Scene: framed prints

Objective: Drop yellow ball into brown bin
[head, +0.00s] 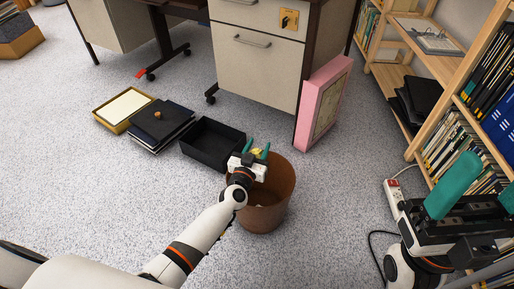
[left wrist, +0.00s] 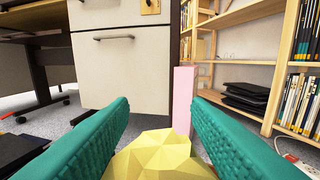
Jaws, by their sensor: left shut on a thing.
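The yellow ball is a small faceted lump. My left gripper (head: 257,149) is shut on the yellow ball (head: 257,153), which sits between its teal fingers. In the left wrist view the yellow ball (left wrist: 158,158) fills the bottom middle between the two fingers. The brown bin (head: 268,213) stands on the floor, open at the top. In the head view the left gripper and ball overlap the bin's far rim; their height above it is hard to tell. My right gripper (head: 480,185) is at the right edge, fingers apart and empty, well away from the bin.
A black open tray (head: 205,160) lies just left of the bin. Stacked dark folders (head: 165,132) and a yellow-edged box (head: 108,120) lie farther left. A pink box (head: 318,100) leans on the drawer cabinet (head: 258,70). A wooden bookshelf (head: 432,62) stands right.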

